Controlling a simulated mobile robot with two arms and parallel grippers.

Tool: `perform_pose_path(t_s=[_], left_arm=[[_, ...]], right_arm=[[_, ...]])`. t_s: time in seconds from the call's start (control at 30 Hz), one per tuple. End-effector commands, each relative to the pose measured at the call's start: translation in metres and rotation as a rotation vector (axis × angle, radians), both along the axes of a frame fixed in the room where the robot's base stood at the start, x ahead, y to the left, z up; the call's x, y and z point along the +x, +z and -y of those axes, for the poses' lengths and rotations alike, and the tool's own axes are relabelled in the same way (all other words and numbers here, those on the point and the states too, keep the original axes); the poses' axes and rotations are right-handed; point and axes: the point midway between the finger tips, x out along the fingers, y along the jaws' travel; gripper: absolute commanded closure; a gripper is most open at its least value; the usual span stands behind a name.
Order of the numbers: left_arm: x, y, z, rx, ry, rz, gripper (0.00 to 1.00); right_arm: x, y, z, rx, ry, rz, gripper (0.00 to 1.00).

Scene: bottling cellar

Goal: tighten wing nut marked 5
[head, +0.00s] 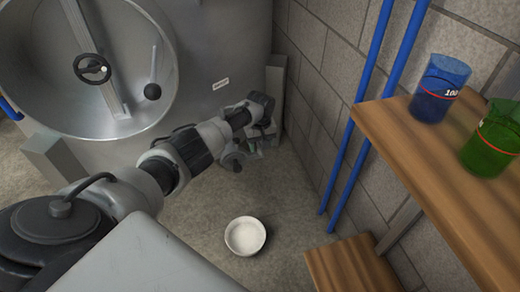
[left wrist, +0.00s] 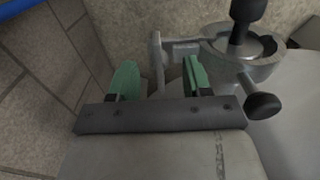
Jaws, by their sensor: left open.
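I cannot make out a wing nut or a number 5 in either view. My left gripper (head: 262,138) reaches down beside the grey metal tank (head: 215,40), near the wall corner. In the left wrist view its two green-padded fingers (left wrist: 158,78) are apart. A grey metal fitting (left wrist: 215,42) with a round cup and a black knob (left wrist: 263,106) lies at and just right of the fingers. Its thin arm and upright bar reach toward the gap between the fingers; I cannot tell whether they touch. My right gripper is not in view.
The tank's round door has a black handwheel (head: 92,68) and a black-knobbed lever (head: 153,90). A white bowl (head: 245,236) sits on open floor. Blue pipes (head: 371,95) run along the block wall. A wooden shelf (head: 420,150) at right holds a blue beaker (head: 438,88) and a green beaker (head: 492,140).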

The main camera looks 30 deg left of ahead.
Motion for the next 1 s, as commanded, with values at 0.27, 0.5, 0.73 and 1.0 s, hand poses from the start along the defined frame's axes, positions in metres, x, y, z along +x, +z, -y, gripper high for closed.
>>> perform_pose_path(t_s=[0.27, 0.5, 0.73, 1.0], left_arm=[[0.0005, -0.0131, 0.0007, -0.001, -0.001, 0.002, 0.51], [0.0002, -0.0128, 0.0005, -0.001, -0.001, 0.001, 0.60], [0.0001, -0.0129, 0.0003, -0.001, -0.001, 0.001, 0.95], [0.0000, -0.0129, 0.0004, 0.000, -0.019, 0.000, 1.00]], right_arm=[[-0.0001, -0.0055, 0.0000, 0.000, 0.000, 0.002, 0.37], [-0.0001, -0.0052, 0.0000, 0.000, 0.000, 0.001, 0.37], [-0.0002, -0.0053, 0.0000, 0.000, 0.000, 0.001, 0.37], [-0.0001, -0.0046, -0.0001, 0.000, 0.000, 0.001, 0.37]])
